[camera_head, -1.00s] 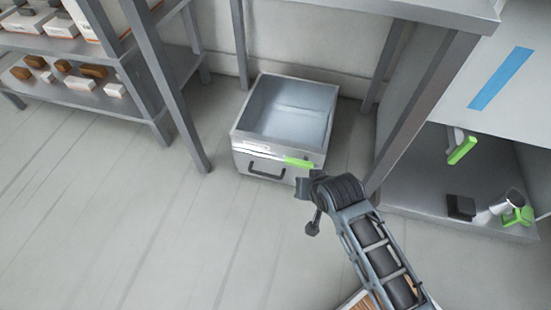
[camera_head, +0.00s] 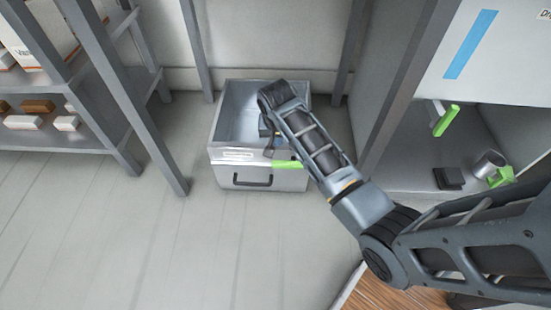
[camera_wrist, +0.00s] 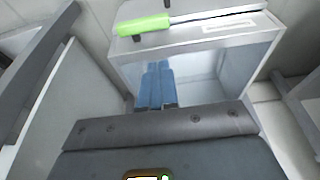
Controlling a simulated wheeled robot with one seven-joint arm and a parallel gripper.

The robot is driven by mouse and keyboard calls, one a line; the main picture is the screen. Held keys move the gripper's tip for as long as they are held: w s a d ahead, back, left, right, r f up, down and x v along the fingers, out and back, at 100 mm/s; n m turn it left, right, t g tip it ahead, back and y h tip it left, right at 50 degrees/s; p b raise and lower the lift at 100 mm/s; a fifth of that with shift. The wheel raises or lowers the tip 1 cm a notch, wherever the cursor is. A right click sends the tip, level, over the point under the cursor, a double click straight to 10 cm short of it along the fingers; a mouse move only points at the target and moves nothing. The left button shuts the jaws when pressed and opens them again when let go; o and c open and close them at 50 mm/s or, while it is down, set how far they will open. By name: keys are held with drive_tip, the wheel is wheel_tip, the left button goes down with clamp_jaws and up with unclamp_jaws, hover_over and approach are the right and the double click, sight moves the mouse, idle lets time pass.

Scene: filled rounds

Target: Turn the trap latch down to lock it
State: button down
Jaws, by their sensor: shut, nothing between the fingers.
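An open grey metal box (camera_head: 225,180) stands on the floor, with a dark handle on its front. A green-gripped latch (camera_head: 287,164) lies level along the front top edge, at the right. In the wrist view the latch's green grip (camera_wrist: 145,24) and its thin metal bar show at the top, across the box's front wall. My gripper (camera_head: 267,140) is over the box opening, behind the latch. Its blue fingers (camera_wrist: 155,85) are together and empty, pointing into the opening, apart from the green grip. How deep the fingertips are, I cannot tell.
A shelf rack (camera_head: 62,130) with boxes and small blocks stands at left. At right, an open cabinet (camera_head: 400,182) holds another green-gripped lever (camera_head: 446,120), a dark block (camera_head: 448,178) and a green-based cup (camera_head: 500,177). Table legs flank the box. Floor in front is clear.

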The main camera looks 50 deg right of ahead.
drive_tip(key=b, duration=0.7)
approach(278, 161)
drive_tip(key=x, duration=0.5)
drive_tip(key=shift+w+d+f, duration=0.1)
drive_tip(key=shift+f, duration=0.65)
